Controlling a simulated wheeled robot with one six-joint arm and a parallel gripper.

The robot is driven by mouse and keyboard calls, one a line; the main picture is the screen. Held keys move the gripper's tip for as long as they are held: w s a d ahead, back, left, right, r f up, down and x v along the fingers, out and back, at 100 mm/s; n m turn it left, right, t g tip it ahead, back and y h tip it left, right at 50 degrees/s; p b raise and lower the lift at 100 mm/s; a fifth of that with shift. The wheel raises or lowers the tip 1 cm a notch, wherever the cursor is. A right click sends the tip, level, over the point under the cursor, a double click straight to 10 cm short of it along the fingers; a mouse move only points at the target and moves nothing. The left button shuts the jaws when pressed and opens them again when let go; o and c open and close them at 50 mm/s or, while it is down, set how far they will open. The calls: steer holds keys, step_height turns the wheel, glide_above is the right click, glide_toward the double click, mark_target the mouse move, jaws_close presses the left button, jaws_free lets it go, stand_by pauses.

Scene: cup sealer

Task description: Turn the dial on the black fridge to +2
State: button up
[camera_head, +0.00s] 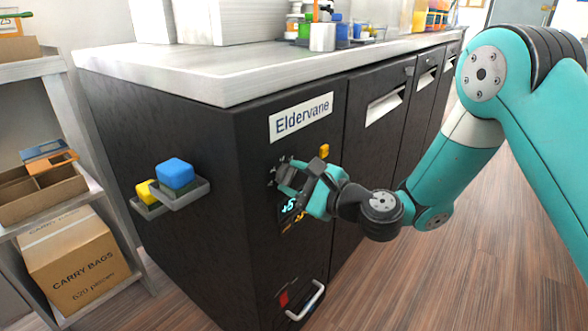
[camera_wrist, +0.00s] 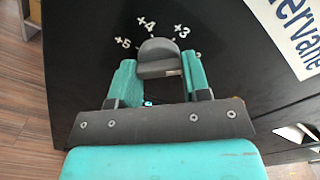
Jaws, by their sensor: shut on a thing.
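The black fridge (camera_head: 255,235) stands in the middle of the head view, with an "Eldervane" label (camera_head: 301,116) near its top. My gripper (camera_head: 293,181) is at its front panel, just below the label. In the wrist view the grey dial (camera_wrist: 158,50) sits between the teal fingers of my gripper (camera_wrist: 157,72), which is shut on it. Marks +5, +4 and +3 show around the dial's far side; a mark right of +3 is mostly hidden by a finger. A lit display (camera_head: 289,205) below the dial seems to read 5, its sign unclear.
A yellow piece (camera_head: 324,151) is on the panel right of my gripper, and a handle (camera_head: 306,301) is low on the front. Small trays with blue (camera_head: 174,173) and yellow blocks stick out from the fridge's left side. Open floor lies to the right.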

steer(key=shift+w+d+m+p, duration=0.1)
steer(key=shift+w+m+p, duration=0.05)
steer(key=shift+m+p, duration=0.3)
stand_by(0.3)
steer(key=o, duration=0.8)
steer(key=shift+o, duration=0.6)
steer(key=b+v, duration=1.7)
steer(key=b, duration=0.1)
